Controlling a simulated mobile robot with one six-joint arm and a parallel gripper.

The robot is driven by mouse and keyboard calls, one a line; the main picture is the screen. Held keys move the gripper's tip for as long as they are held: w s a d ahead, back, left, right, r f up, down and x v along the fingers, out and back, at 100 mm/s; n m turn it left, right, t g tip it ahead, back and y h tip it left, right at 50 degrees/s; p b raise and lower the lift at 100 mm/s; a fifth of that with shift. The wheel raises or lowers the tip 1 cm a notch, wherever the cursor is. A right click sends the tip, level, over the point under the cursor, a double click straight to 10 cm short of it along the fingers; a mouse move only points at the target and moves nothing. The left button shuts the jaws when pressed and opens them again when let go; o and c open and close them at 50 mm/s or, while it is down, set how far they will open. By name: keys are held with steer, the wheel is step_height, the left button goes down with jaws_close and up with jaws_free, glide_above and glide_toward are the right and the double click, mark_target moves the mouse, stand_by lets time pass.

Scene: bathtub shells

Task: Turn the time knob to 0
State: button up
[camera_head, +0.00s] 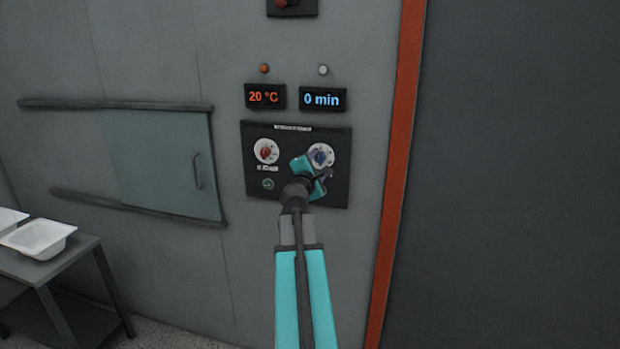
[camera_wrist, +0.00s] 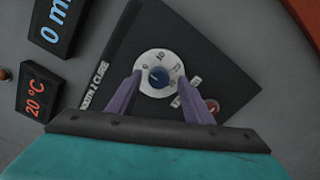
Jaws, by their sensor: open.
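The time knob (camera_head: 320,154) is blue on a white dial, at the right of the black control panel (camera_head: 335,192). In the wrist view the blue knob (camera_wrist: 159,76) sits between and just beyond my gripper's two purple fingers. My gripper (camera_head: 312,166) is open in front of the dial; in the wrist view its fingertips (camera_wrist: 160,82) are apart on either side of the dial's lower part. I cannot tell whether they touch the knob. The blue display (camera_head: 322,99) above reads "0 min".
A red knob (camera_head: 266,151) on a white dial is at the panel's left, with a green button (camera_head: 268,184) below it. The red display (camera_head: 264,96) reads "20 °C". A sliding window (camera_head: 165,160) is left of the panel. White tubs (camera_head: 38,238) stand on a table.

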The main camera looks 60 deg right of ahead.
steer(key=b+v, duration=0.6)
steer(key=v, duration=0.3)
steer(key=shift+s+a, duration=0.3)
steer(key=shift+a, duration=0.05)
steer(key=b, duration=0.1)
steer(key=a+b, duration=0.1)
steer(key=b, duration=0.1)
steer(key=shift+s+f, duration=0.1)
steer(key=shift+s, duration=0.1)
steer(key=shift+s+a+b, duration=0.1)
steer(key=shift+a+b, duration=0.2)
steer(key=shift+b, duration=0.55)
steer(key=shift+a+b, duration=0.25)
steer(key=shift+b, duration=0.2)
steer(key=shift+a, duration=0.1)
